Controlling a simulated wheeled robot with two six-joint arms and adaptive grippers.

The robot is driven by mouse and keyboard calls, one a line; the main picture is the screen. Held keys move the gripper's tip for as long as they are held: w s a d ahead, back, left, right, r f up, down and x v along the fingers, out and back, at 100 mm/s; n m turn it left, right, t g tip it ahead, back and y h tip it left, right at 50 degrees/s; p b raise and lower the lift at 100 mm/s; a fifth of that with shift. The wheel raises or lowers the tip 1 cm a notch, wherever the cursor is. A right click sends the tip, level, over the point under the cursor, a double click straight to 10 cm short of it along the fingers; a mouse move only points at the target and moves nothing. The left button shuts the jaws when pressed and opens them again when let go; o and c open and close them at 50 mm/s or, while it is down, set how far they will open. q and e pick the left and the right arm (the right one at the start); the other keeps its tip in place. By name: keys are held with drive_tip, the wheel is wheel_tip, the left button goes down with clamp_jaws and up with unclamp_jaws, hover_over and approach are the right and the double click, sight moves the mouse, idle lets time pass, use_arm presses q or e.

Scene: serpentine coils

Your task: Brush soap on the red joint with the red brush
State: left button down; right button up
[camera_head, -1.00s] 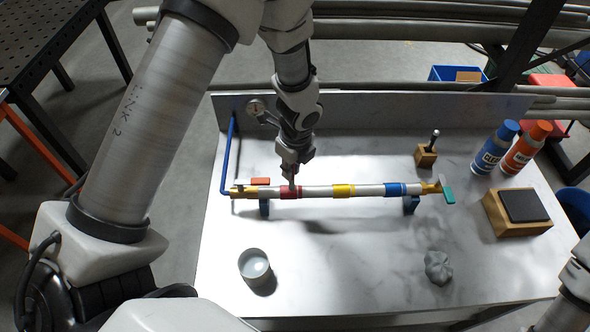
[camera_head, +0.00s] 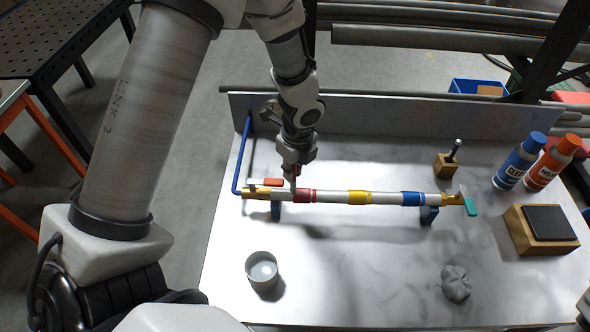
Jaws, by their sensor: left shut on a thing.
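The red joint (camera_head: 306,196) is a red band near the left end of a silver pipe (camera_head: 332,197) held level over the bench. My left gripper (camera_head: 295,170) is just above the pipe, shut on the red brush, which is mostly hidden by the fingers. The thin brush end points down at the left edge of the red joint; whether it touches cannot be told. A grey-white cup (camera_head: 262,268) with pale liquid stands in front of the pipe. My right gripper is out of view.
The pipe also has a yellow band (camera_head: 359,197) and a blue band (camera_head: 412,199). A red-orange handle (camera_head: 274,182) and a teal handle (camera_head: 470,206) sit at its ends. Blue (camera_head: 519,160) and orange (camera_head: 553,162) bottles, a wooden block (camera_head: 542,245) and a grey lump (camera_head: 456,282) stand right.

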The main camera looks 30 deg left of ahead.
use_arm(q)
drive_tip(key=shift+r, duration=0.1)
wheel_tip(320, 180, up, 5)
drive_tip(key=p, duration=0.5)
drive_tip(key=shift+r, duration=0.45)
drive_tip(key=shift+f, duration=0.1)
drive_tip(key=shift+w+f+b, duration=0.15)
drive_tip(key=shift+f+b, duration=1.05)
drive_tip(key=shift+f, duration=1.25)
drive_tip(key=shift+f+b, duration=0.4)
drive_tip(key=shift+f, duration=0.15)
